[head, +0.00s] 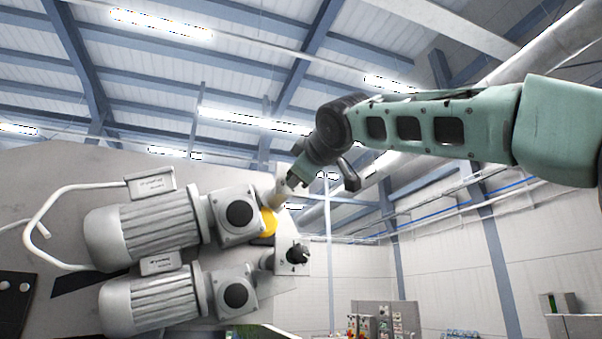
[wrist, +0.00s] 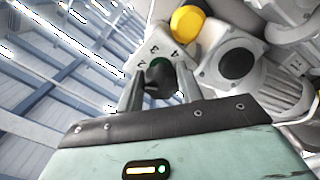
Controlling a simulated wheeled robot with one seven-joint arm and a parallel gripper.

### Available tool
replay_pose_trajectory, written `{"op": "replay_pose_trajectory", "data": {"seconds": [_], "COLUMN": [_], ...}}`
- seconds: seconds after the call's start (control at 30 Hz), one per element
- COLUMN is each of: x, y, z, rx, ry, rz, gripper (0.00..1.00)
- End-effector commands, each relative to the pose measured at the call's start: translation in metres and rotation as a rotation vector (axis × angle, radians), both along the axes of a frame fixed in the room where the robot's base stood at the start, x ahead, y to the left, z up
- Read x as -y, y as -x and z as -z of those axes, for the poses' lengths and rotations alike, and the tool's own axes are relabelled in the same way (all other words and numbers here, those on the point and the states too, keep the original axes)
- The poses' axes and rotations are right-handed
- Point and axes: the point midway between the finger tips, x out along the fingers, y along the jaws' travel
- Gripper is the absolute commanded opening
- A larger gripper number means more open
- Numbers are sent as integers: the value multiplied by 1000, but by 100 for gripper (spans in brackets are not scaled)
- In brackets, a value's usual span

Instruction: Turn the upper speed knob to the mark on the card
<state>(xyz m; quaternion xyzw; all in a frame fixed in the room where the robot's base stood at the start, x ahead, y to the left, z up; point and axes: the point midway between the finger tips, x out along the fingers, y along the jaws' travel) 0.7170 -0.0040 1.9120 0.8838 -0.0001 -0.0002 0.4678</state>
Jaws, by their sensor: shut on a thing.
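The upper speed knob (wrist: 158,82) is black and sits on a pale dial plate (wrist: 152,48) with the figures 2, 3 and 4 in the wrist view. My gripper (wrist: 160,92) has one finger on each side of the knob and is shut on it. In the head view my gripper (head: 283,187) reaches the upper plate from the right and hides the upper knob. A second black knob (head: 298,253) shows on the lower plate, clear of my gripper. I cannot make out the card or its mark. The knob's pointer is not clear.
A yellow round part (head: 269,223) lies close beside my gripper. Two grey motors, an upper one (head: 160,222) and a lower one (head: 150,300), with gearboxes stand to the left. The space right of the plates is open. A control panel (head: 375,320) stands farther back.

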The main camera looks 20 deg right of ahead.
Motion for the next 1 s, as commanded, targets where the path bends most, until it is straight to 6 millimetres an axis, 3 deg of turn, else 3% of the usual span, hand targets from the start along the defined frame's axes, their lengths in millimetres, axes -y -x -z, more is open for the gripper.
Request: {"op": "replay_pose_trajectory", "data": {"seconds": [0.07, 0.1, 0.17, 0.57, 1.0], "x": [-1, -1, -1, 0, 0], "y": [0, 0, 0, 9, 104], "z": [0, 0, 0, 2, 4], "rx": [2, 2, 1, 2, 4], "ry": [-1, -1, -1, -2, -2], "rz": [-2, -2, -2, -1, -2], "gripper": [14, 47, 58, 58, 58]}}
